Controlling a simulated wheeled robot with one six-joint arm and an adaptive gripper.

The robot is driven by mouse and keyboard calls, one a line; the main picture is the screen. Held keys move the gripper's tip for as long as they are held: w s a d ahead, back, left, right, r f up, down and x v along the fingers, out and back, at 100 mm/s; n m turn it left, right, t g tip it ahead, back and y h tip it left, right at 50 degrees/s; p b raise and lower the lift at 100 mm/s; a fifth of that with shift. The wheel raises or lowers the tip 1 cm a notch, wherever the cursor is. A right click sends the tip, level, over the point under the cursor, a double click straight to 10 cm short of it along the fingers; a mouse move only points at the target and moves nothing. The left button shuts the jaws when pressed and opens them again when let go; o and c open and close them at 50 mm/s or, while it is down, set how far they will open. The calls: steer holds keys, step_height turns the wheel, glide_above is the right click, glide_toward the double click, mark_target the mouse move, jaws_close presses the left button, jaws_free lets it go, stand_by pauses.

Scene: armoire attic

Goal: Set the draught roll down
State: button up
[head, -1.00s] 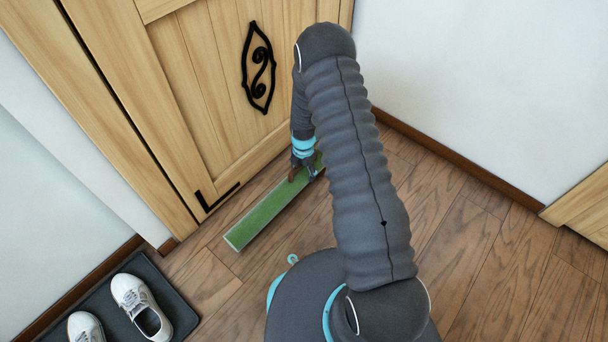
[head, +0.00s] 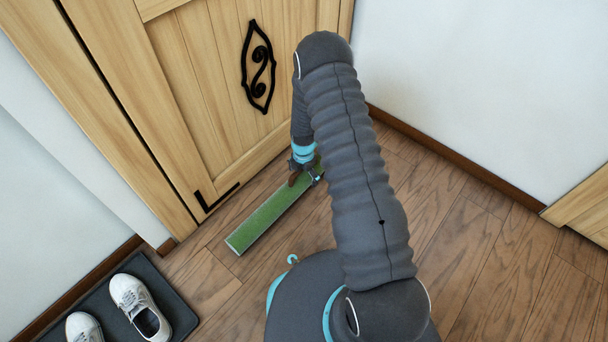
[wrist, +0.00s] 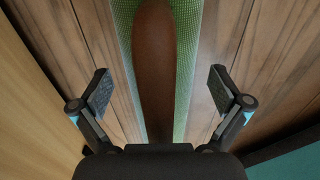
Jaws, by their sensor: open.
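The draught roll (head: 262,215) is a long green strip with pale edges. It appears to lie on the wooden floor along the foot of the wooden door, slanting from lower left to upper right. In the wrist view the green roll (wrist: 124,22) runs down the middle, with a long brown handle (wrist: 154,65) along its top. My gripper (wrist: 160,90) is open, its two fingers apart on either side of the handle with gaps to it. In the head view my gripper (head: 304,174) is over the roll's upper right end, which my arm partly hides.
The wooden door (head: 205,90) with a black handle (head: 259,66) stands behind the roll. A dark mat (head: 185,308) with white shoes (head: 140,307) is at lower left. A white wall (head: 480,90) is at right. Bare floor (head: 470,260) lies to the right of my arm.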

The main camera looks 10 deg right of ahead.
steer(key=shift+r, duration=0.1)
step_height(320, 180, up, 12)
steer(key=shift+f+p, duration=0.1)
steer(key=shift+p, duration=0.9)
steer(key=s+r+m+t, duration=0.15)
steer(key=r+m, duration=0.25)
steer(key=r, duration=0.6)
steer(key=s+r+m, duration=0.3)
steer(key=r, duration=0.6)
steer(key=s+r+m+t, duration=0.1)
steer(key=s+r+m, duration=0.25)
steer(key=r, duration=0.65)
steer(key=s+r+m+t, duration=0.1)
steer(key=s+r+m, duration=0.6)
steer(key=s, duration=0.4)
steer(key=s+r+m+t, duration=0.2)
steer(key=s+r+m, duration=0.4)
steer(key=s, duration=0.5)
steer(key=shift+s+r+m, duration=0.2)
steer(key=shift+r+m, duration=0.2)
steer(key=shift+m, duration=0.45)
